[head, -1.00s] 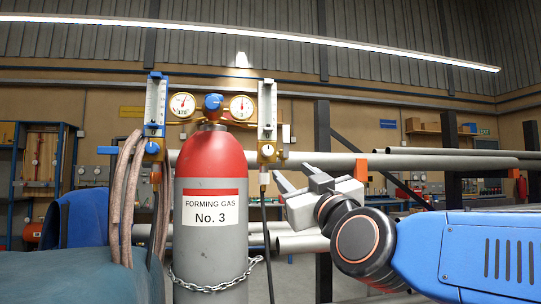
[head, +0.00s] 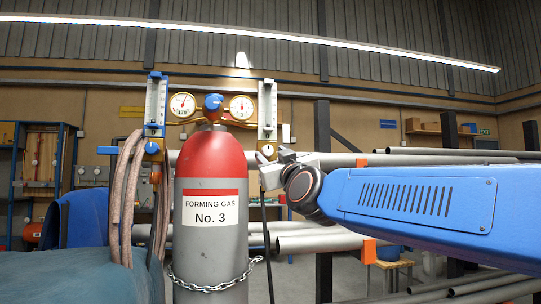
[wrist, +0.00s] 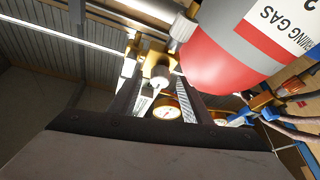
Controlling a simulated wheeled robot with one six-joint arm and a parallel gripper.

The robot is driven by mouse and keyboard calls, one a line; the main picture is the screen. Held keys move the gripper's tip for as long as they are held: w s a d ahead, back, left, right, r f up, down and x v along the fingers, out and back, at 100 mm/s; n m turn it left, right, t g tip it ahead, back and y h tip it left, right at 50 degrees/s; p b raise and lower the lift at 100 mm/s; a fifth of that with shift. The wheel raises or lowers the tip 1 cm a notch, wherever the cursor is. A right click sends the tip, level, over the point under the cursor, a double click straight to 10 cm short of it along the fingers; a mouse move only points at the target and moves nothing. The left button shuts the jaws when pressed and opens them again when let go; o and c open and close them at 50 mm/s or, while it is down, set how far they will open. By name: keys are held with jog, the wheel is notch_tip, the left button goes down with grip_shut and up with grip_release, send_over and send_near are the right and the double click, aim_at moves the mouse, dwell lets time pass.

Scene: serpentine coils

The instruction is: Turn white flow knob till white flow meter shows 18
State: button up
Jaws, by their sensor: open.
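The white flow meter (head: 267,103) is the upright clear tube in a white frame, right of the forming gas cylinder. Its scale is too small to read. The white flow knob (head: 267,149) is at its foot, partly covered by my gripper (head: 264,164) in the head view. In the wrist view my gripper (wrist: 160,77) is open, with its two dark fingers on either side of a pale round knob (wrist: 157,71), which looks like the white one. I cannot tell whether the fingers touch it.
The red and grey forming gas cylinder (head: 211,168) stands just left of my gripper, held by a chain (head: 213,286). A black hose hangs below the white meter.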

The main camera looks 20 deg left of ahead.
jog(key=shift+w+a+r, duration=0.25)
jog(key=shift+w+a, duration=0.2)
jog(key=shift+w, duration=0.05)
jog(key=shift+c, duration=0.4)
jog(key=c, duration=1)
jog(key=shift+o, duration=0.2)
